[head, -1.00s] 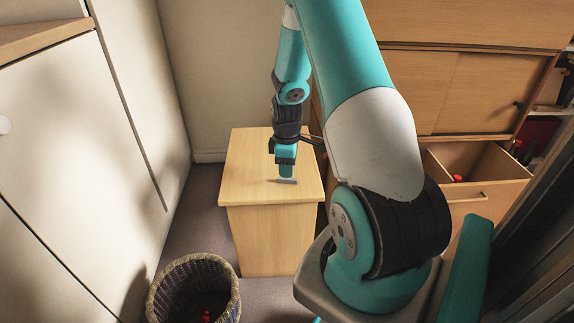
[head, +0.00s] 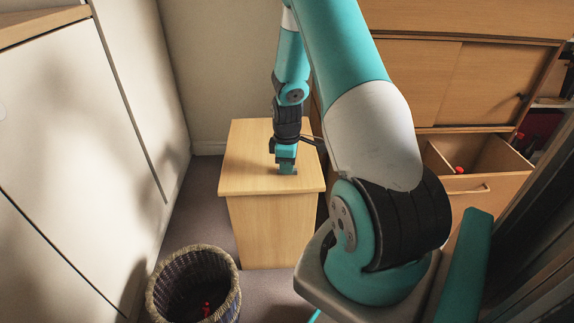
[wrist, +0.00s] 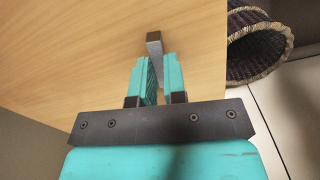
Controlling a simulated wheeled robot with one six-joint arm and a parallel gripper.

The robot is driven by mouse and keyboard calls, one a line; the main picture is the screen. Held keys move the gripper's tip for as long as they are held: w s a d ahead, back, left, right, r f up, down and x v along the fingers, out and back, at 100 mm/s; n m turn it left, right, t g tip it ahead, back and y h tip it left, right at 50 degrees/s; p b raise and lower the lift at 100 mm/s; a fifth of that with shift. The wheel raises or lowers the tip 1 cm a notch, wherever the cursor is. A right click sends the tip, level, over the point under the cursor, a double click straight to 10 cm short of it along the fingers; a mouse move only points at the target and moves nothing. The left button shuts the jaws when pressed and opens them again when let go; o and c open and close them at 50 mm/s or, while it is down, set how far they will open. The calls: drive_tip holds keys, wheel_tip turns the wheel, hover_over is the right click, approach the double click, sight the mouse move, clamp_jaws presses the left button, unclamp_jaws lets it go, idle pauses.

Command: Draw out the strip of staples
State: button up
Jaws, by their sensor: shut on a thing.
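The strip of staples (wrist: 155,44) is a small grey metallic bar. In the wrist view it lies between the two teal fingers of my gripper (wrist: 159,78), with one end sticking out past the fingertips. My gripper is shut on it. In the head view my gripper (head: 286,168) points down at the top of a light wooden cabinet (head: 243,180), and the strip is mostly hidden by the fingers. The strip appears to be at or very near the wooden top; I cannot tell whether it touches.
A woven basket (head: 160,293) with a small red item (head: 206,309) inside stands on the floor at the front left. An open drawer (head: 475,189) at the right holds a red-topped item (head: 459,170). The wooden top around my gripper is clear.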

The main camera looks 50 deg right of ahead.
drive_tip(key=shift+r, duration=0.15)
clamp_jaws()
drive_tip(key=shift+r+p, duration=2.8)
drive_tip(key=shift+r, duration=0.05)
